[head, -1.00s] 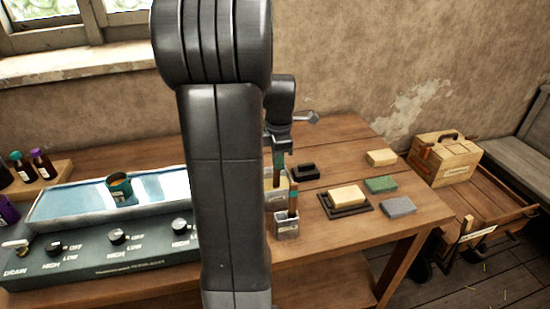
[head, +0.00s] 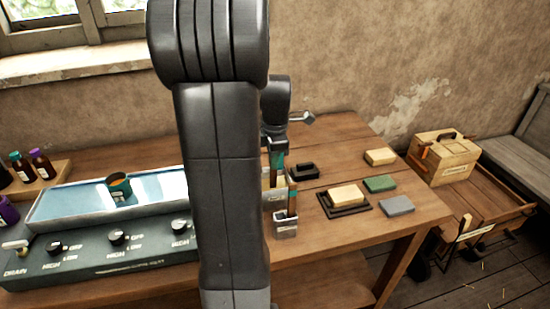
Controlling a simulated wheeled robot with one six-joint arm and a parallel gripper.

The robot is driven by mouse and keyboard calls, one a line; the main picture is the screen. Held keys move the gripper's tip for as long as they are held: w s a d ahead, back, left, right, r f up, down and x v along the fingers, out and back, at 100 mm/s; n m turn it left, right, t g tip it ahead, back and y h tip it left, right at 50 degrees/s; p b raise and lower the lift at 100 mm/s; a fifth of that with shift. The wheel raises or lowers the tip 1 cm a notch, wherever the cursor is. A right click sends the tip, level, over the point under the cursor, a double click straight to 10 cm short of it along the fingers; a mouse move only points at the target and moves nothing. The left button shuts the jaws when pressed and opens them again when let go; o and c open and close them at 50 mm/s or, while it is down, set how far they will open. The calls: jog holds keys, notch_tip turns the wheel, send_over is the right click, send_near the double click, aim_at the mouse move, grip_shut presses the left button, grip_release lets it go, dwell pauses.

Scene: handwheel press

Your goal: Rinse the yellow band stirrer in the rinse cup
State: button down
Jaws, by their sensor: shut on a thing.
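My gripper (head: 277,147) shows just right of my large dark arm link in the head view. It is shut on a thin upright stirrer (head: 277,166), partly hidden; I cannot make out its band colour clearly. The stirrer's lower end is over or in a pale, yellowish container (head: 280,192), half hidden behind my arm; I cannot tell whether it is the rinse cup or whether the stirrer touches it. In front of it stands a small grey holder (head: 286,228) with another stirrer (head: 292,200), which has an orange band, upright in it.
A water bath (head: 70,204) with a teal cup (head: 118,187) lies left, above a panel of knobs. Right are a dark block (head: 302,171), a cream block on a dark tray (head: 327,206), and green (head: 380,184), grey (head: 397,206) and tan blocks (head: 380,157). A wooden box (head: 444,160) stands beyond the table.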

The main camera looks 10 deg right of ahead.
jog(key=shift+r+p, duration=2.8)
jog(key=shift+r, duration=0.7)
